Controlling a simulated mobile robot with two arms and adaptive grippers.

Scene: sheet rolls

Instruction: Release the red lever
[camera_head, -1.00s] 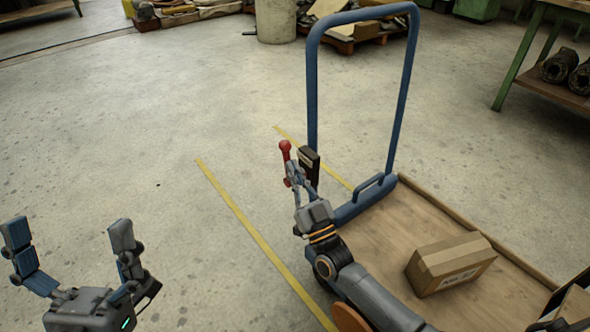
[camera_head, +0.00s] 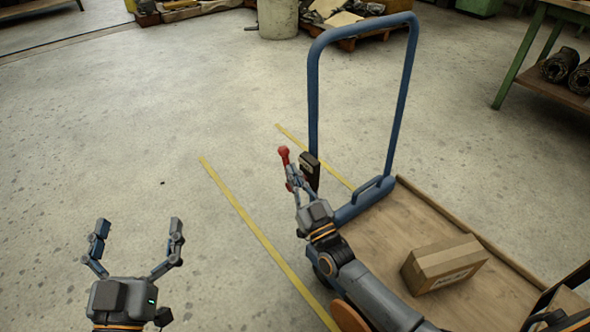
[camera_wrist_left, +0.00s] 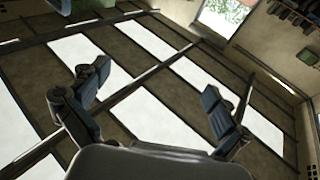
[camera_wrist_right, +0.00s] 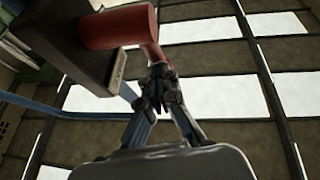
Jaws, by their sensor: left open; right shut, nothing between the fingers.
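The red lever (camera_head: 284,156) stands by a dark box (camera_head: 309,168) at the left post of the blue cart handle. It leans slightly left at the top. In the right wrist view the red lever (camera_wrist_right: 119,27) and the dark box (camera_wrist_right: 75,40) are close in front of my gripper. My right gripper (camera_head: 293,178) is shut with its fingertips at the lower part of the lever; whether they touch it I cannot tell. My left gripper (camera_head: 138,230) is open and empty at the lower left, far from the lever; it also shows open in the left wrist view (camera_wrist_left: 148,92).
The cart (camera_head: 400,222) has a wooden deck with a cardboard box (camera_head: 443,263) on it. Yellow lines (camera_head: 250,225) run along the floor beside it. A green table (camera_head: 545,70) with dark rolls stands at the right. The floor at left is clear.

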